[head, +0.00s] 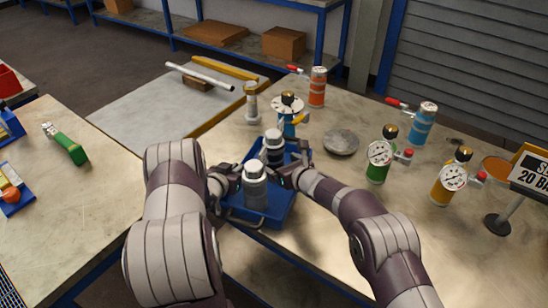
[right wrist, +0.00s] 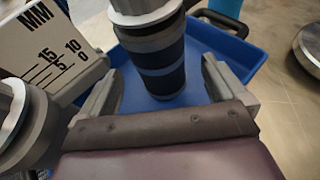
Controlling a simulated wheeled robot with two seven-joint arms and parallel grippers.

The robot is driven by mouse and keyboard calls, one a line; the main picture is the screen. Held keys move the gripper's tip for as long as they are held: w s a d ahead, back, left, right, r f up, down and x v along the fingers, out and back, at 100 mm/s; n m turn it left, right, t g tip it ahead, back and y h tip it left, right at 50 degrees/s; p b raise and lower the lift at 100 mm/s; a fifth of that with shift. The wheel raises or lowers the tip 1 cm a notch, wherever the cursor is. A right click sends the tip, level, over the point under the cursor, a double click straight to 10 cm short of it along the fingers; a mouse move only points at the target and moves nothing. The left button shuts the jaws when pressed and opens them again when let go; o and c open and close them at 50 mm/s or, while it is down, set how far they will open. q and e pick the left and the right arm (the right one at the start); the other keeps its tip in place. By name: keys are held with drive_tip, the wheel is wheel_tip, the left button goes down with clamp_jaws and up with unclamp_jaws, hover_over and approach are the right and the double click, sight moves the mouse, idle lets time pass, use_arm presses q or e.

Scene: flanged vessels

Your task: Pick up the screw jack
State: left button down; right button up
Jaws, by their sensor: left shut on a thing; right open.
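Two cylinders stand at the blue tray (head: 272,214): a front grey one (head: 256,190) with a pale top and a rear dark-banded one (head: 273,147). I cannot tell for sure which thing is the screw jack. My left gripper (head: 235,173) is shut at the front grey cylinder's left side; its fingertips are mostly hidden. My right gripper (head: 283,176) is open. In the right wrist view its fingers (right wrist: 165,88) stand on both sides of a dark-banded cylinder (right wrist: 155,62) over the blue tray floor, with visible gaps.
A pale flanged piece (head: 251,103) and a blue gauge vessel (head: 287,112) stand behind the tray. A grey disc (head: 341,142) and a green gauge vessel (head: 380,158) are to the right. A plate marked MM (right wrist: 50,50) is close left of my right gripper.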

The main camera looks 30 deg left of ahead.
drive_tip(key=shift+x, duration=1.3)
drive_tip(key=shift+c, duration=0.3)
drive_tip(key=c, duration=1.5)
drive_tip(key=shift+r, duration=0.15)
drive_tip(key=shift+c, duration=0.9)
drive_tip(key=shift+r, duration=0.65)
drive_tip(key=d, duration=0.1)
drive_tip(key=s+d, duration=0.2)
drive_tip(key=shift+d, duration=0.3)
wheel_tip(320, 180, up, 14)
drive_tip(key=shift+f, duration=0.2)
